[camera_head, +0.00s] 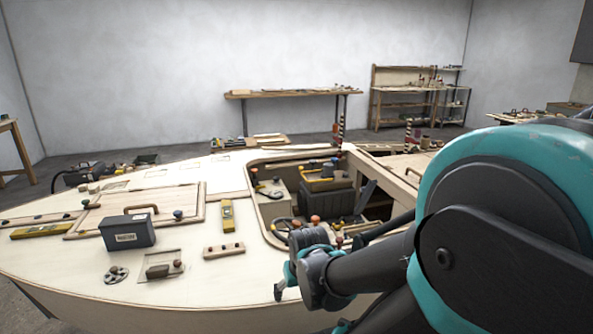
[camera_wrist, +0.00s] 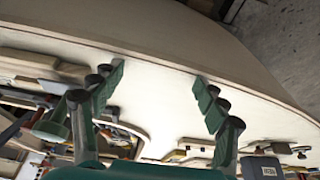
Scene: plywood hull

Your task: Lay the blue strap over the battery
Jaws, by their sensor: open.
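My gripper (camera_wrist: 159,78) is open and empty in the wrist view, its two green fingers wide apart over the pale deck. In the head view it (camera_head: 284,284) is partly hidden by my wrist, near the hull's front edge, right of the deck fittings. A dark grey box with a pale label (camera_head: 127,231) stands on the left foredeck; its label is too small to read surely. A black ribbed box (camera_head: 325,200) sits in the open cockpit. I cannot tell which box is the battery. I cannot make out a blue strap in either view.
The pale plywood hull (camera_head: 215,291) carries a hatch with a handle (camera_head: 137,209), a yellow level (camera_head: 227,214) and small fittings. The cockpit has a raised rim and cluttered contents. A workbench (camera_head: 290,93) stands at the far wall.

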